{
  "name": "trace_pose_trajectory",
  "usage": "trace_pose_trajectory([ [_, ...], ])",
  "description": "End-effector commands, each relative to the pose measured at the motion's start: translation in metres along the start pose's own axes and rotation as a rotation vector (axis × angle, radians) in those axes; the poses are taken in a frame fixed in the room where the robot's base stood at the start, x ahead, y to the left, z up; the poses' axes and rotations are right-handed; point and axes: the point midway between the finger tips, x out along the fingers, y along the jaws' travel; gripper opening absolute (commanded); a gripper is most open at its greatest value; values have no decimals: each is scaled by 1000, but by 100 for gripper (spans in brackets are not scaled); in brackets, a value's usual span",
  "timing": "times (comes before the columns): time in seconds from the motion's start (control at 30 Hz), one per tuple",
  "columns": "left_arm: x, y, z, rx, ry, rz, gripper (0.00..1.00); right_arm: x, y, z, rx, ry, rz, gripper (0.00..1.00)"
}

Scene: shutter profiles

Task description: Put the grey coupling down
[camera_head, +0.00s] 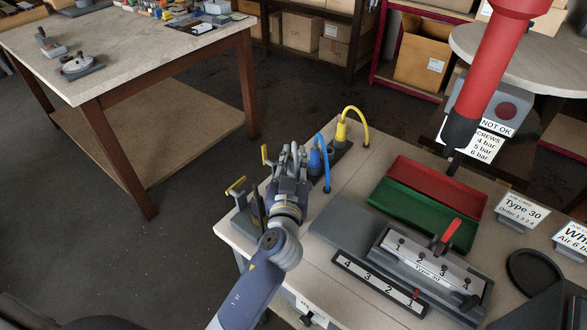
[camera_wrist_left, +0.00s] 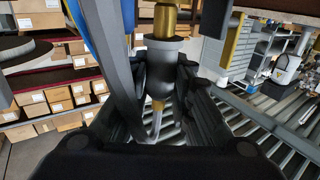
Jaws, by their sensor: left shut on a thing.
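The grey coupling is mostly hidden by the gripper in the head view. A grey hose (camera_wrist_left: 112,70) runs beside the fingers. The blue coupling (camera_head: 315,158) and the yellow coupling (camera_head: 341,132) stand upright on a dark block (camera_head: 345,150), just right of the gripper. My right gripper does not show.
A grey fixture with yellow-tipped levers (camera_head: 237,187) stands left of the gripper. A numbered Type 30 jig (camera_head: 430,265), a green tray (camera_head: 420,215) and a red tray (camera_head: 435,185) lie to the right. A red tool (camera_head: 495,65) hangs above the bench's far side.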

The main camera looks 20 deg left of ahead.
Motion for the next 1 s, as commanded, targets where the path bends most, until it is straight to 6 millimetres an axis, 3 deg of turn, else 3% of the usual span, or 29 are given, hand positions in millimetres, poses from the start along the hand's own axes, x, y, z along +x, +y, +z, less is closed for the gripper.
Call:
trace_pose_trajectory([
  [0.03,0,0,11,4,-2,0,0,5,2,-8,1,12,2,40],
  [0.2,0,0,24,2,0,1,0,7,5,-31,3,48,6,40],
  [0.43,0,0,23,1,1,1,0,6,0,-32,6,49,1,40],
  [0.47,0,0,23,1,0,0,25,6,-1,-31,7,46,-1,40],
  [0.53,0,0,23,1,0,0,41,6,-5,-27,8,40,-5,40],
  [0.73,0,0,23,1,0,0,41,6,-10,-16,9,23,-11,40],
  [1.0,-10,0,25,-1,-2,1,41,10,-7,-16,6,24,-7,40],
])
